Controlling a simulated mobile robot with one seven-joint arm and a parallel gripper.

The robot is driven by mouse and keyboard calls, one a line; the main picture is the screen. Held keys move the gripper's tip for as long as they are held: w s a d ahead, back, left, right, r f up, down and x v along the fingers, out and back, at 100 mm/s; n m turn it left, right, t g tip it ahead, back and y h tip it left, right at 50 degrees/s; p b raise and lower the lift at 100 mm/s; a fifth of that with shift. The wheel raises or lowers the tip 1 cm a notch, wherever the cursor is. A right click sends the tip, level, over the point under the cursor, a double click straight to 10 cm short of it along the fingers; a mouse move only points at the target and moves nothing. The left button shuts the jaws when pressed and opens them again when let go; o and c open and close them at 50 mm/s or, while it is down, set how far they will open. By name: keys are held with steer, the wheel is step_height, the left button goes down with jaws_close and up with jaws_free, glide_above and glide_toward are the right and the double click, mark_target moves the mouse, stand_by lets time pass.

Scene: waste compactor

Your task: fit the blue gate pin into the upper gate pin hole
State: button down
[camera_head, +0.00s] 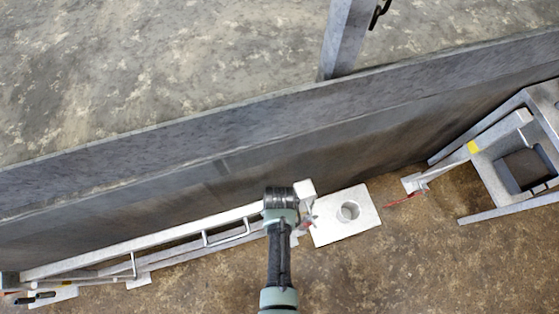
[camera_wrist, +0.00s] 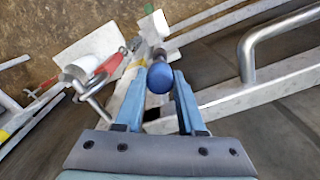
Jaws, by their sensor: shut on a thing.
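The blue gate pin (camera_wrist: 160,77) is between the two blue-grey fingers of my gripper (camera_wrist: 158,88) in the wrist view. The gripper is shut on it, and its rounded blue head faces the camera. A pale block (camera_wrist: 154,27) stands just beyond the pin, with the pin's far end near it. I cannot make out the upper gate pin hole or tell whether the pin's tip is in it. In the head view my arm reaches over the gate frame (camera_head: 180,228) and hides the pin.
A curved metal handle (camera_wrist: 252,48) rises at the right of the wrist view. A red-handled latch (camera_wrist: 103,70) lies left of the fingers. In the head view a pale plate with a round hole (camera_head: 329,226) lies right of my arm, and a grey wall (camera_head: 150,165) runs behind.

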steer(key=shift+f+b, duration=1.55)
steer(key=shift+f, duration=0.35)
steer(key=shift+c, duration=2.1)
jaws_free()
steer(key=shift+c, duration=0.4)
steer(key=shift+r, duration=0.1)
step_height(320, 180, up, 7)
steer(key=p, duration=0.7)
